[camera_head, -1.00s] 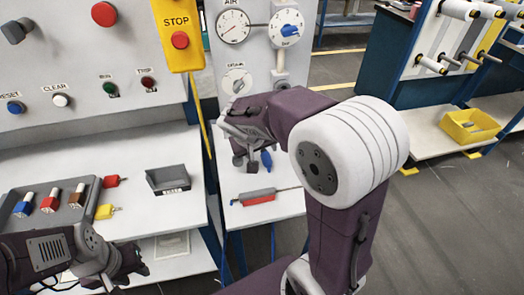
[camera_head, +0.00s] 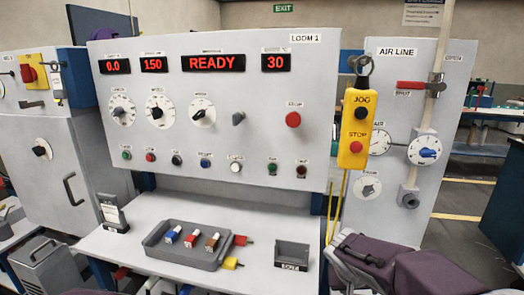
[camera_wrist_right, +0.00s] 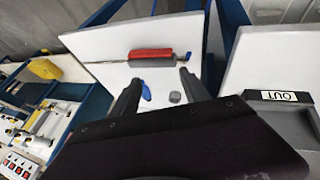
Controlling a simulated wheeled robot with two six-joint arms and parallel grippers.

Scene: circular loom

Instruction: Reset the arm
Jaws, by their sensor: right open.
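My right gripper (camera_head: 352,262) shows at the bottom right of the head view, in front of the air line panel (camera_head: 395,190). In the right wrist view its two dark fingers (camera_wrist_right: 158,84) stand apart with nothing between the tips. I see no contact with these. My left gripper is out of view.
The loom panel (camera_head: 210,105) reads READY. Below it, a grey tray (camera_head: 160,252) holds several coloured pieces, beside an empty dark bin (camera_head: 291,254). A yellow jog/stop pendant (camera_head: 356,130) hangs near the right arm. Open floor (camera_head: 450,232) lies at right.

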